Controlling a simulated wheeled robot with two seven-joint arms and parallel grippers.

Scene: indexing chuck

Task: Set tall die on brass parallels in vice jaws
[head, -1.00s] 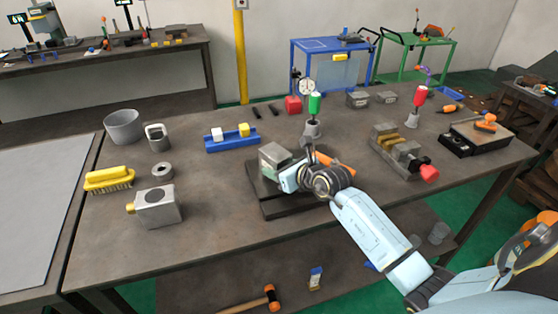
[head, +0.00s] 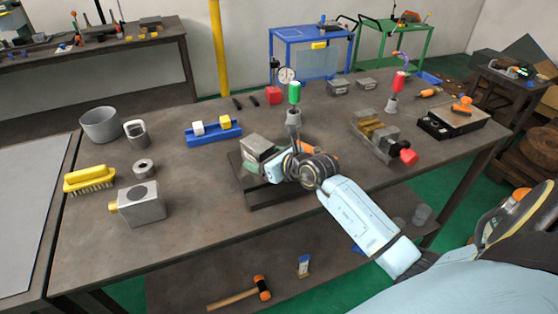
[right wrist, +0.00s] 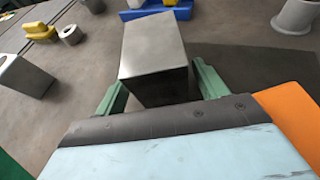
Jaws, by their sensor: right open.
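A grey rectangular block (head: 258,147), which looks like the tall die, stands at the dark base plate (head: 270,198) in mid-table. My right gripper (head: 270,165) is low beside it. In the right wrist view the block (right wrist: 155,60) stands between the two green fingers of the open gripper (right wrist: 160,80), one at each side. Its lower part is hidden by the gripper body. The vice (head: 376,140) stands to the right, with brass parallels (head: 370,128) between its jaws and a red handle end (head: 408,156). My left gripper is not in view.
An orange part (head: 306,150) lies close behind my right wrist. A green-handled tool (head: 294,94) stands behind it, and a red-handled one (head: 397,85) behind the vice. A blue holder (head: 214,136) and grey block with a brass knob (head: 142,205) are left. The front table middle is clear.

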